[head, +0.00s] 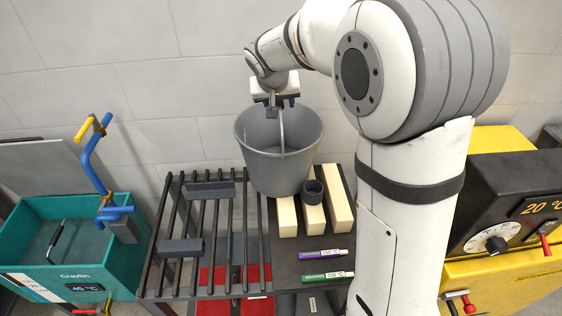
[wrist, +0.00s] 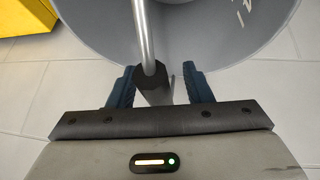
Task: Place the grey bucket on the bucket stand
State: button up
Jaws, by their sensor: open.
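The grey bucket (head: 277,160) is upright at the back of the dark table, over the cream bars (head: 313,216), and appears to rest on their rear ends. Its thin metal handle (head: 282,132) stands raised. The bucket (wrist: 225,30) fills the top of the wrist view. My gripper (head: 281,103) is above the bucket's back rim, pointing down. In the wrist view my gripper (wrist: 159,72) is open, with the handle's black grip (wrist: 153,82) between its blue fingers, not clamped. Which piece is the bucket stand is not clear; a black slatted rack (head: 214,228) stands left of the bucket.
Grey brackets (head: 182,247) lie on the rack. A teal bin (head: 75,262) is left, a yellow-black machine (head: 505,215) right. A tiled wall closes the back.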

jog(key=shift+c, duration=0.5)
grip_shut()
jog(key=shift+r, duration=0.15)
dwell(0.8)
